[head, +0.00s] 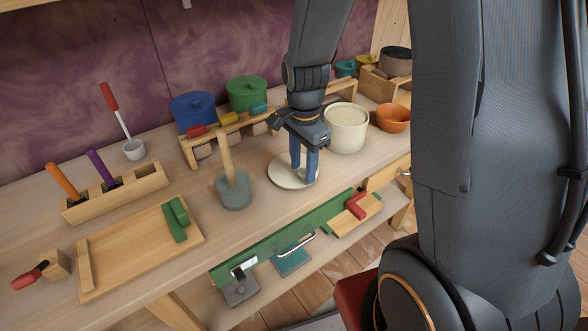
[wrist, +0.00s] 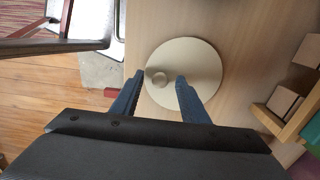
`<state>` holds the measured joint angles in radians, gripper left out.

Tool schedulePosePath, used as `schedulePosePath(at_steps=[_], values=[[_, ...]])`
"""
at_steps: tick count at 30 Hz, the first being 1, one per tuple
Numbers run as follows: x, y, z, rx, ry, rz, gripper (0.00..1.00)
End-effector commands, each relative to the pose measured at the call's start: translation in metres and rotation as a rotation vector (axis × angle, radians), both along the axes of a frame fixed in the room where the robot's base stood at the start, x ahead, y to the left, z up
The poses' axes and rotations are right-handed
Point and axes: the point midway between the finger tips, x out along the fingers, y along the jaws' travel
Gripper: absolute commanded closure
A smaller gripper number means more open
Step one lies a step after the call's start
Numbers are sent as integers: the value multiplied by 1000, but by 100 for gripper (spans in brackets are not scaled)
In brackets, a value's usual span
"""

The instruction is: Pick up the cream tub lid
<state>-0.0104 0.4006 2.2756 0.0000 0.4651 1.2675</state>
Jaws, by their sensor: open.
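The cream tub lid (head: 283,174) is a flat round disc lying on the workbench in front of the cream tub. In the wrist view the lid (wrist: 196,62) shows a small round knob (wrist: 158,79) off its middle, toward the left. My gripper (head: 305,180) points down over the lid, its two blue fingers apart. In the wrist view the fingertips (wrist: 160,79) stand on either side of the knob, with nothing held. I cannot tell whether the fingertips touch the lid. The cream tub (head: 346,130) stands upright behind and to the right.
A grey-green pot with a wooden handle (head: 234,192) stands close left of the lid. A wooden rack (head: 225,128) is behind it, and an orange bowl (head: 393,118) sits right of the tub. A wooden tray (head: 140,250) lies at the front left.

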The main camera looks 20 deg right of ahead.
Motion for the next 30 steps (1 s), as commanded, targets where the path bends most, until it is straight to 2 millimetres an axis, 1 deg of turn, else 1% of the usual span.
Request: schedulePosePath(at_steps=[5, 6, 8, 12, 13, 24, 30], values=[[0, 0, 0, 0, 0, 0, 59], [0, 0, 0, 0, 0, 0, 62], [0, 0, 0, 0, 0, 0, 73], [0, 0, 0, 0, 0, 0, 96], [0, 0, 0, 0, 0, 0, 100], [0, 0, 1, 0, -1, 0, 100], [1, 0, 13, 0, -3, 0, 100]])
